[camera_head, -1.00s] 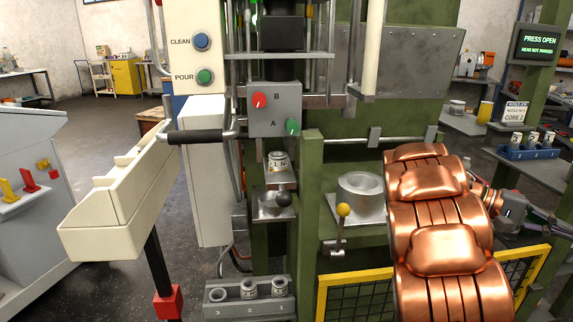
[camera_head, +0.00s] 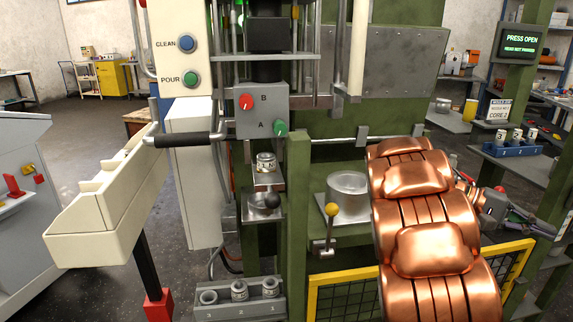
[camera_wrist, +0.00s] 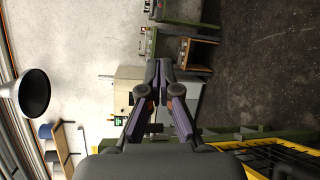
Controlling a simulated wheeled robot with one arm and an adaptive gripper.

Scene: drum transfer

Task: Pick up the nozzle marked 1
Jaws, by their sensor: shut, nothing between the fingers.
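A grey rack (camera_head: 236,308) stands low at the front of the green machine. Its rightmost place, marked 1 in the earlier head view, holds a small metal nozzle (camera_head: 270,287). A second nozzle (camera_head: 239,290) is in the middle place, and the left place shows an open ring. In the head view my gripper (camera_head: 553,233) is at the far right, beyond the copper arm, well away from this rack. In the wrist view my gripper (camera_wrist: 158,70) has its fingertips together with nothing between them. The rack is not visible in the wrist view.
A blue tray (camera_head: 512,150) with several small numbered pieces stands on a shelf at the right. A yellow-framed guard (camera_head: 425,268) runs below the arm. A cream trough (camera_head: 95,235) on a black post stands left of the rack. Dark floor lies open at the left.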

